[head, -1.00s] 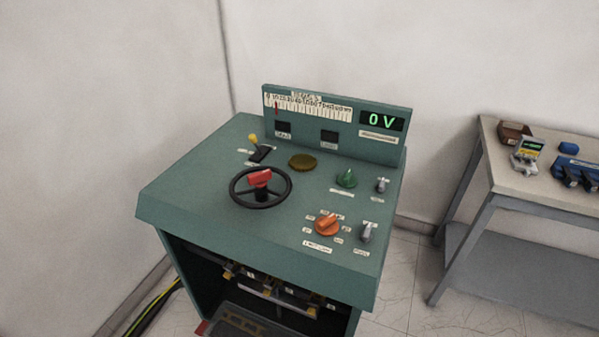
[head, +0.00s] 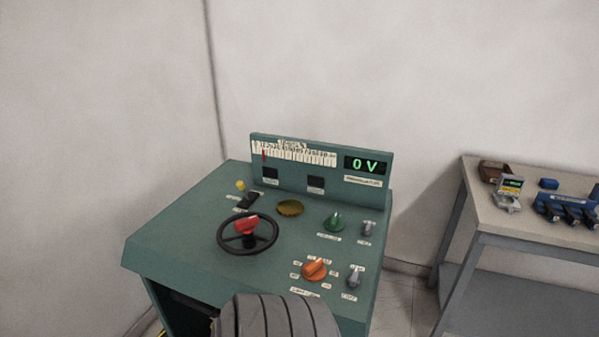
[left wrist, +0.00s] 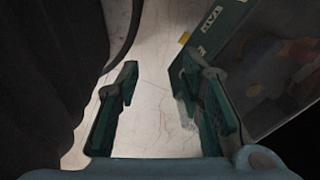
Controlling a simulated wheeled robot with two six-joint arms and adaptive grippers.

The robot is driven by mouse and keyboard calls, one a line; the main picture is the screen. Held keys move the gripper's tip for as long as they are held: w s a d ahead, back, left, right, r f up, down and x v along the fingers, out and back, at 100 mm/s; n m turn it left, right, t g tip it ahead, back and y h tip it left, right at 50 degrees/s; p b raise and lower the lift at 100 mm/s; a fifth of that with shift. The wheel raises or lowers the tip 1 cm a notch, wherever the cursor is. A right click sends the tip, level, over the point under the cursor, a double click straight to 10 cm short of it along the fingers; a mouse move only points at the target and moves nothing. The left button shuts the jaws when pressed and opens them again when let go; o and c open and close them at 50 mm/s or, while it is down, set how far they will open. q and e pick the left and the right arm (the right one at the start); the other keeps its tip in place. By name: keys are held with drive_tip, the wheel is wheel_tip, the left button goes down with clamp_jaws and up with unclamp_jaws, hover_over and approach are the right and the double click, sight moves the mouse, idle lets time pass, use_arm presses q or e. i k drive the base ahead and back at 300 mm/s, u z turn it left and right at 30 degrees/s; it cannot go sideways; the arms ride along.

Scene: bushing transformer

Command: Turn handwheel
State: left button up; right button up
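The black handwheel (head: 226,243) with a red grip on its hub lies flat on the sloped top of the green console (head: 165,249), left of centre in the head view. The console's display (head: 366,165) reads 0 V. In the left wrist view my left gripper (left wrist: 158,85) is open and empty, with pale floor between its fingers. It is not in the head view, so its distance from the handwheel cannot be told. My right gripper is in neither view.
The console top also holds a yellow-tipped lever (head: 241,187), a green knob (head: 333,222) and an orange knob (head: 314,270). A grey ribbed part at the bottom hides the console's front edge. A table (head: 487,214) with several devices stands at the right.

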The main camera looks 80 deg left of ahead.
sight(246, 226)
drive_tip(key=z, duration=0.05)
drive_tip(key=k, duration=0.85)
drive_tip(key=u, duration=0.15)
